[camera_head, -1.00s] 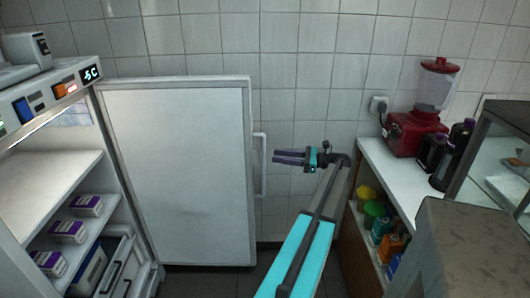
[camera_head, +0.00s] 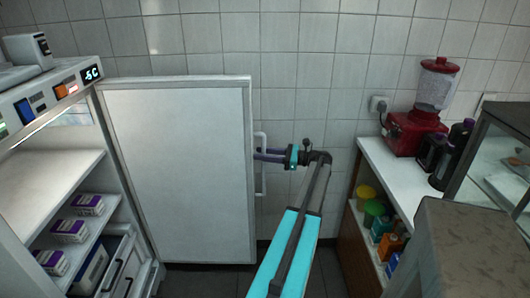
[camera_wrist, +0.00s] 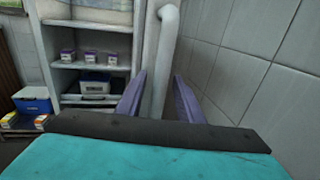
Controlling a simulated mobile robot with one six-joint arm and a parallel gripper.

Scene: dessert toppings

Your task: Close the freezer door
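The freezer door (camera_head: 180,180) stands wide open in the head view, swung out to the right of the freezer (camera_head: 85,158), its inner face showing. Its white bar handle (camera_head: 263,184) is at the door's right edge. My gripper (camera_head: 262,155) reaches in from the right at the handle's upper part. In the wrist view, the upright handle bar (camera_wrist: 161,88) stands between the two purple fingers of my gripper (camera_wrist: 160,76). The fingers are apart, with gaps to the bar. Whether a finger touches it I cannot tell.
Purple-and-white boxes (camera_head: 70,231) sit on the freezer shelves. The tiled wall (camera_head: 310,110) is close behind the door and my gripper. A counter (camera_head: 390,180) with a red blender (camera_head: 418,125) stands to the right. A blue cooler (camera_wrist: 33,101) shows at left in the wrist view.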

